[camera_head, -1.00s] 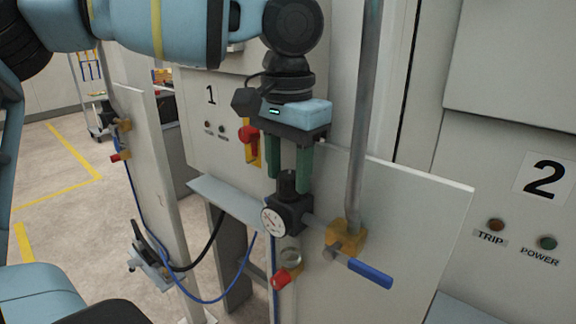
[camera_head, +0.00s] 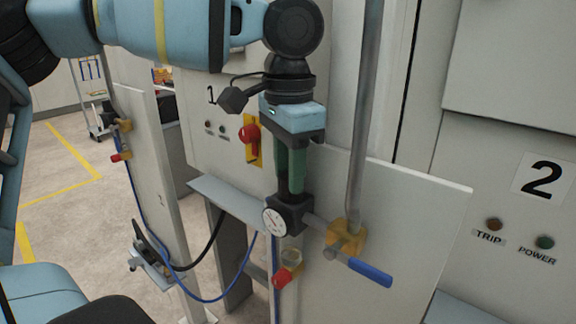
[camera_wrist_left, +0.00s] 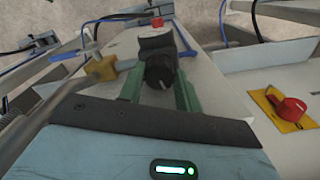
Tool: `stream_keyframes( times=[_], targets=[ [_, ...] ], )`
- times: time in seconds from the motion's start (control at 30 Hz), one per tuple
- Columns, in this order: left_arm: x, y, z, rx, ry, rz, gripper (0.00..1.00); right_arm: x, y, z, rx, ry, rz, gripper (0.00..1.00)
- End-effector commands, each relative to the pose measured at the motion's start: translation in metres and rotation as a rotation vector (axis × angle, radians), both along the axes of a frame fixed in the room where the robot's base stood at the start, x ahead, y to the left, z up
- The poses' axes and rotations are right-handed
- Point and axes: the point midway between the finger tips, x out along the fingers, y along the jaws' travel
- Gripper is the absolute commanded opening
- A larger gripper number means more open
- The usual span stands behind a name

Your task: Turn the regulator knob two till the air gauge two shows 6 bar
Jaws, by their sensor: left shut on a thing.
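The black regulator knob (camera_wrist_left: 160,68) shows between the green fingers in the left wrist view; in the head view the fingers mostly hide it. My left gripper (camera_head: 290,183) points straight down from above and is shut on the knob. The knob sits on top of the black regulator body (camera_head: 293,211). The round white air gauge (camera_head: 274,221) is on the regulator's front left, just below the fingers. Its needle is too small to read surely. My right gripper is not in view.
A grey vertical pipe (camera_head: 363,130) stands close to the right of my left gripper. A yellow fitting (camera_head: 345,238) and a blue valve handle (camera_head: 370,271) lie right of the regulator. A red rotary switch (camera_head: 249,133) is on the cabinet behind.

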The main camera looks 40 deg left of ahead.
Motion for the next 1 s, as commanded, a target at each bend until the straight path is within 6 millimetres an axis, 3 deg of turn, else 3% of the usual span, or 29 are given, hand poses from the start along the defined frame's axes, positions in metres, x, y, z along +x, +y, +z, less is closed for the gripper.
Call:
stream_keyframes(
  times=[0.4, 0.9, 0.93, 1.0],
  targets=[
    [0.0003, 0.0006, 0.0011, -0.001, -0.001, -0.184, 0.11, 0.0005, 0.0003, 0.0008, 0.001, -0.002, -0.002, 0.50],
    [0.0005, 0.0007, 0.0014, 0.000, -0.002, -0.206, 0.11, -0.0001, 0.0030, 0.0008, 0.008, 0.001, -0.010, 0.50],
    [0.0004, 0.0006, 0.0014, 0.000, -0.002, -0.206, 0.36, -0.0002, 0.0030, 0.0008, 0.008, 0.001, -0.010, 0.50],
    [0.0004, 0.0006, 0.0013, 0.000, -0.002, -0.206, 0.45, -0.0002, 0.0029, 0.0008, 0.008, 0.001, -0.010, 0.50]
  ],
)
